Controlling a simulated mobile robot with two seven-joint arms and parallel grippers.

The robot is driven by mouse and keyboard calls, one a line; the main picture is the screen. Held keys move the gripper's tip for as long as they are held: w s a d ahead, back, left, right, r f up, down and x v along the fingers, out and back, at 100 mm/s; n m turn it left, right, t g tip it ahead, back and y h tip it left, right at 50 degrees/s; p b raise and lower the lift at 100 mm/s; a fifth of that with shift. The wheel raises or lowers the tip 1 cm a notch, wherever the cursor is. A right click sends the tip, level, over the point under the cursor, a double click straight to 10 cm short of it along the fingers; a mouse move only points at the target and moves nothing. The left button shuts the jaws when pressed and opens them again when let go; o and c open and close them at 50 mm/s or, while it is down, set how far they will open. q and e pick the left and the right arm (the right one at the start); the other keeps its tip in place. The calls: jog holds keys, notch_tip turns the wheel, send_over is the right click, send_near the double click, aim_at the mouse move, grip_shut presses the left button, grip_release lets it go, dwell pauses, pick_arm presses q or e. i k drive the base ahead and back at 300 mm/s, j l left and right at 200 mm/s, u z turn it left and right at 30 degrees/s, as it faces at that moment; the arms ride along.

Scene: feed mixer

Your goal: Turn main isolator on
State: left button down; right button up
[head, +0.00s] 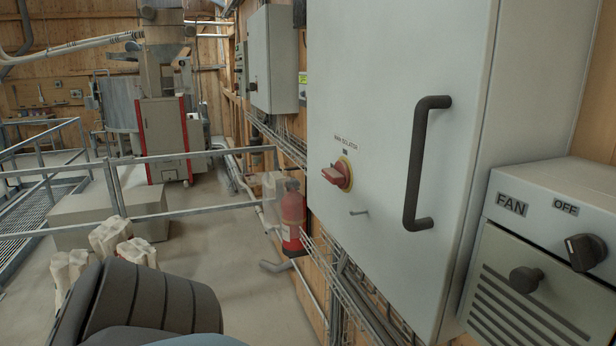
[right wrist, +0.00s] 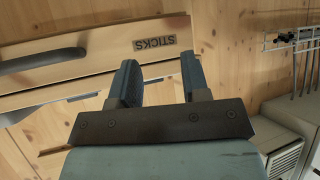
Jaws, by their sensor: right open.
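The main isolator (head: 338,174) is a red rotary handle on a yellow plate, on the grey cabinet door (head: 385,60), under a label reading "MAIN ISOLATOR". The handle sticks out from the door towards the left. Its on or off marking is too small to read. No gripper is near it in the head view. My right gripper (right wrist: 160,82) is open and empty in the right wrist view, in front of a wooden panel with a label reading "STICKS". The isolator does not show in that view. My left gripper is not in view.
A dark bar handle (head: 425,165) stands out from the cabinet door right of the isolator. A FAN box (head: 535,250) with black knobs is at the right. A red fire extinguisher (head: 292,218) and wire cable tray (head: 345,270) are below left. Metal railings (head: 190,155) cross the left.

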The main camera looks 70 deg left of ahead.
aim_at(339, 176)
jog(key=k+j+u, duration=0.1)
jog(key=u, duration=1.8)
jog(key=k+j, duration=0.05)
jog(key=j, duration=0.05)
